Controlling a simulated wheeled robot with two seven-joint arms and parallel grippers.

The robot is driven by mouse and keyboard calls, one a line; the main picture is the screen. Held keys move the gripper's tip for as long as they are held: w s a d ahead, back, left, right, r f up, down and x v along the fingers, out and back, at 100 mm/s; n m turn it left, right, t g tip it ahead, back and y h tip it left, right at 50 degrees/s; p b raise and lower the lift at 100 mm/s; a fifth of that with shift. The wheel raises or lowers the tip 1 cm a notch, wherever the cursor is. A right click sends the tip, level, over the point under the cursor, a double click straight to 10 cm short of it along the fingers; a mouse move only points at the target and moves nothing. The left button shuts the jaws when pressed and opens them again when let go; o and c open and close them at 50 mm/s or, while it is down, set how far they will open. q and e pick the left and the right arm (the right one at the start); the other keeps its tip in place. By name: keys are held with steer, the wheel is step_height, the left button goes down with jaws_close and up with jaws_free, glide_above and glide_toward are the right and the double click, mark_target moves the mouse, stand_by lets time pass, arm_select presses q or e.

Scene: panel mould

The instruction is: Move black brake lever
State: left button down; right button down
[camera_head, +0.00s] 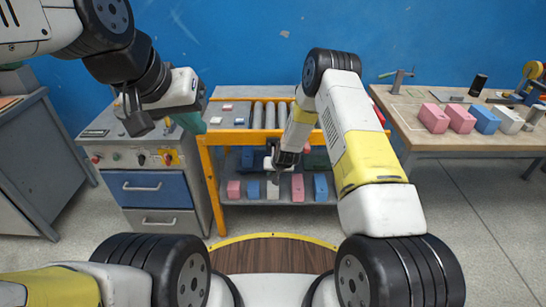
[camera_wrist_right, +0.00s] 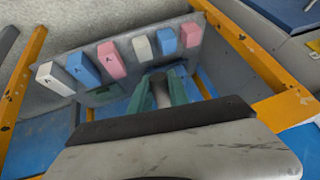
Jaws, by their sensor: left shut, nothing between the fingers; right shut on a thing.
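I cannot clearly make out a black brake lever in either view. My right gripper (camera_head: 277,170) reaches down at the front of the orange-framed roller table (camera_head: 205,160), just above the lower shelf. In the right wrist view its green fingers (camera_wrist_right: 158,92) are shut on a small greyish thing (camera_wrist_right: 159,95). Most of that thing is hidden between the fingers, so I cannot tell what it is.
Pink, blue and white blocks stand in a row on the lower shelf (camera_wrist_right: 115,60). The grey cabinet (camera_head: 145,190) with a knob panel is at left. A wooden workbench (camera_head: 440,135) at right carries blocks and a black cylinder (camera_head: 479,85). Orange posts flank my right gripper.

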steer(key=shift+w+f+t, duration=0.3)
steer(key=shift+f+t, duration=0.3)
steer(key=c, duration=1.3)
jaws_free()
steer(key=shift+o, duration=0.2)
steer(key=v, duration=0.7)
steer(key=shift+s+r, duration=0.2)
steer(key=shift+r, duration=0.05)
steer(key=shift+d, duration=0.1)
